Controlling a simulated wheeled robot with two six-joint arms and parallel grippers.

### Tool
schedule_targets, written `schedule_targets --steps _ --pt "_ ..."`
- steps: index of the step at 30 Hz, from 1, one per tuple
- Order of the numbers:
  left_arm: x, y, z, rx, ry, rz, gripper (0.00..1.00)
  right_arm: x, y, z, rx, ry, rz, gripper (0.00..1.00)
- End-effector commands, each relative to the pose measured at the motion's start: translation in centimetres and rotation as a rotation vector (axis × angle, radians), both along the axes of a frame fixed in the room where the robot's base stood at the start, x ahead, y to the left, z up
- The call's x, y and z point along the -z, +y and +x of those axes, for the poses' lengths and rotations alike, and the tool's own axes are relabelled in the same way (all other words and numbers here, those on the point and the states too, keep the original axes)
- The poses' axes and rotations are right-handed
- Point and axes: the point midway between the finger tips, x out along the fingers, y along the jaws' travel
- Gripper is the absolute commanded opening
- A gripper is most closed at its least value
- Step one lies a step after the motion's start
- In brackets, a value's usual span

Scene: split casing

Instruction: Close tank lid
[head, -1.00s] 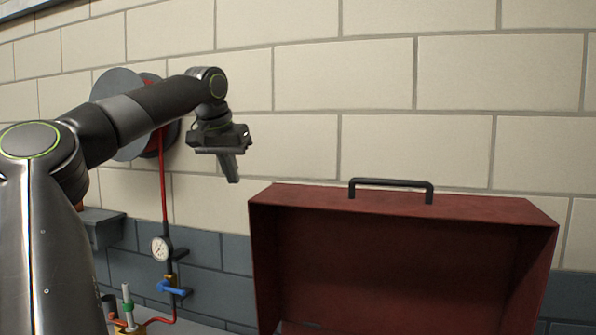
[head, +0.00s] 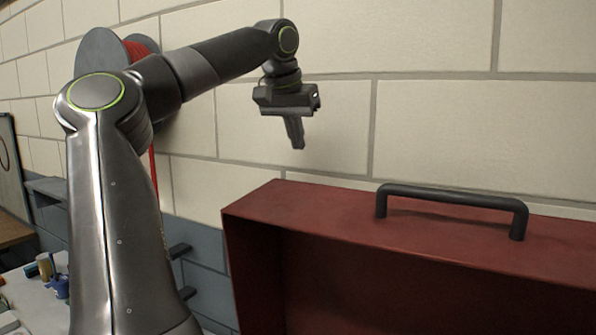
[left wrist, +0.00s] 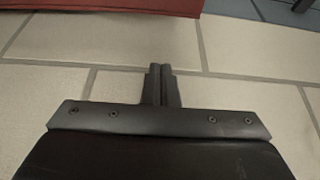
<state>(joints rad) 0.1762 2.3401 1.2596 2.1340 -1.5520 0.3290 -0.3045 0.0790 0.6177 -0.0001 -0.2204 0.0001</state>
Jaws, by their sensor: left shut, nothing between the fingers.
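The tank lid (head: 300,218) is a dark red, box-like cover with a black bar handle (head: 450,196) on its top edge. It stands raised, its hollow inside facing me, in the lower right of the head view. A red edge (left wrist: 110,5) shows at the top of the left wrist view. My left gripper (head: 297,146) is shut and empty, pointing down above the lid's left end and apart from it. Its closed fingers (left wrist: 161,70) show against the wall in the left wrist view. The tank's lower part is out of view. My right gripper is not seen.
A block wall (head: 430,120), cream above and grey below, stands behind the lid. A hose reel (head: 100,52) with red hose hangs on it at the left. Small fittings (head: 50,280) lie on a bench at lower left.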

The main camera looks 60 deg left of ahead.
Motion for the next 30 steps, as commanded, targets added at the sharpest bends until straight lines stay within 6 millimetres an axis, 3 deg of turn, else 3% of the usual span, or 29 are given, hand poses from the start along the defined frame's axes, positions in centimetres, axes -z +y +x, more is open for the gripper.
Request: schedule_targets --steps 10,18,30 --pt "7.1 1.6 2.7 0.003 0.003 -0.005 0.00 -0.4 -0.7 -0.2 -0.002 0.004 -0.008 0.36" --pt "7.1 1.6 1.4 0.004 0.005 -0.017 0.00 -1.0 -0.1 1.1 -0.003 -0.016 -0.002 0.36" --pt "7.0 0.8 1.0 0.006 0.000 -0.009 0.00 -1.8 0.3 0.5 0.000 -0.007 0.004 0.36"
